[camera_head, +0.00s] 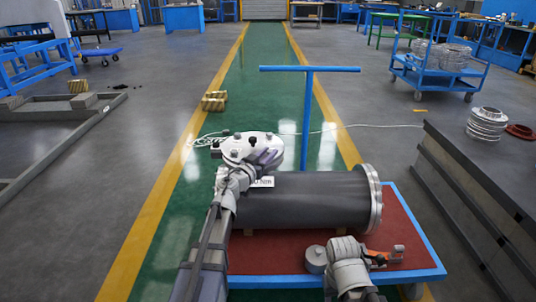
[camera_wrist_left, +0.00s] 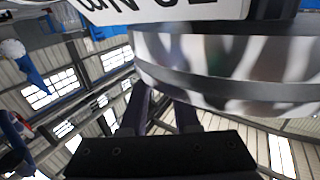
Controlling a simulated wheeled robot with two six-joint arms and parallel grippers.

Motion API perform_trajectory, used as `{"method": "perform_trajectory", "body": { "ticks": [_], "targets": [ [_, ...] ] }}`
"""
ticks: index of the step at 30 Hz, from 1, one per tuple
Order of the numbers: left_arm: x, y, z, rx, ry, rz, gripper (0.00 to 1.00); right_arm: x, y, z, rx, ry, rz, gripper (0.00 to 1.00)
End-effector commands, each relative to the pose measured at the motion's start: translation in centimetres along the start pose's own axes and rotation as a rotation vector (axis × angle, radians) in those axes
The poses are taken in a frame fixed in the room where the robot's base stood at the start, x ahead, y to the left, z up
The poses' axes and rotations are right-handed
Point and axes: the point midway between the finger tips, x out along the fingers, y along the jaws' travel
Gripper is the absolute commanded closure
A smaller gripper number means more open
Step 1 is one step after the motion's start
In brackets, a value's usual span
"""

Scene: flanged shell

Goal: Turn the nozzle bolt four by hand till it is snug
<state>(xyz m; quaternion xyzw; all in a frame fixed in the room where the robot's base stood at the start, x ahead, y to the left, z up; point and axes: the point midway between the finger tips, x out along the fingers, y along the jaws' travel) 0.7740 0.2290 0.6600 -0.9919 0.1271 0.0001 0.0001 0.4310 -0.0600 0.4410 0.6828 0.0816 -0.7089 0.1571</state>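The dark grey shell (camera_head: 305,199) lies on its side, with a metal end flange (camera_head: 373,200) on its right. A pale round nozzle flange (camera_head: 238,146) with several dark bolt heads sits at its upper left. My left gripper (camera_head: 264,160) is at this flange's near right edge. In the left wrist view, the two dark fingers (camera_wrist_left: 162,108) stand apart and reach to a shiny metal rim (camera_wrist_left: 240,70). Their tips and any bolt between them are hidden. Which bolt is number four cannot be told. My right gripper (camera_head: 388,256) is low over the cart's front right; its fingers are unclear.
The shell rests on a blue cart with a red top (camera_head: 408,225); its handle (camera_head: 307,110) rises behind. An orange item (camera_head: 384,258) is by my right gripper. A grey bench (camera_head: 485,190) stands right.

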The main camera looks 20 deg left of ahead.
Motion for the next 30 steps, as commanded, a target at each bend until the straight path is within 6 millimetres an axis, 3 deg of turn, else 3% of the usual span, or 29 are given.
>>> {"method": "perform_trajectory", "body": {
  "ticks": [1,8,20,30],
  "targets": [
    [0.0,0.0,0.0,-0.001,0.0,0.0,0.66,0.0,0.0,0.0,0.0,0.0,0.0,0.5],
    [0.0,0.0,0.0,0.0,0.0,-0.001,0.4,0.0,0.0,0.0,0.0,0.0,0.0,0.5],
    [-0.7,0.0,0.0,0.0,0.0,-0.001,0.4,0.0,0.0,0.0,0.0,0.0,0.0,0.5],
    [-5.6,0.1,0.0,0.0,0.0,-0.002,0.4,0.0,0.0,0.0,0.0,0.0,0.0,0.5]
  ]
}}
